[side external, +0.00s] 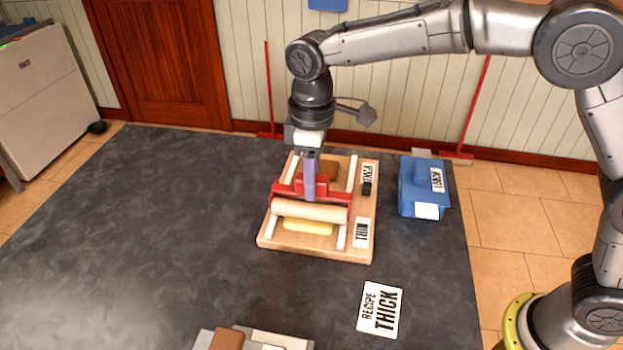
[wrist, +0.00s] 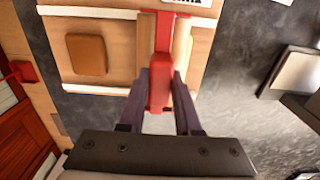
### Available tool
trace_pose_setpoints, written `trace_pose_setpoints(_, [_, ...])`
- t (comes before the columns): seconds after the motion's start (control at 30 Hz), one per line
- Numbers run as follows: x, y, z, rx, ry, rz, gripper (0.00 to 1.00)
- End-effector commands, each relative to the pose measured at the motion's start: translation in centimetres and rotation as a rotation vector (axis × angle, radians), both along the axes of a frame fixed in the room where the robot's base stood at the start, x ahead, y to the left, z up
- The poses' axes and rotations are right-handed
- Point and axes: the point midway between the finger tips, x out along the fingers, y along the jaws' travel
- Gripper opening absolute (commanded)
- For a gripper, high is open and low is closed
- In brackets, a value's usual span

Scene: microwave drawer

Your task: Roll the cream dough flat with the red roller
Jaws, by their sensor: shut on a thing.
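The red roller (side external: 311,210) has a pale cylinder in a red frame and lies across the wooden board between two white rails. The cream dough (side external: 308,227) is a yellowish elongated piece on the board, just in front of the cylinder; part of it may be hidden beneath. My gripper (side external: 309,193) points down and is shut on the roller's red handle. In the wrist view the handle (wrist: 160,88) sits between both fingers. The wooden board (side external: 285,245) lies on the dark table.
A brown piece (wrist: 86,54) lies on the board behind the roller. A blue box (side external: 420,190) stands right. A RECIPE THICK card (side external: 380,310) lies in front. The table's left is clear.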

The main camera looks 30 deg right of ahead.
Motion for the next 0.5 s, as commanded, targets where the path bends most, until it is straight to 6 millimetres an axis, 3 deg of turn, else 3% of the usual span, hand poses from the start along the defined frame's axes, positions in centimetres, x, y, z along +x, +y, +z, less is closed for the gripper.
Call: trace_pose_setpoints(0.5, [-0.43,0.49,0.05,0.0,-0.001,0.001,0.0])
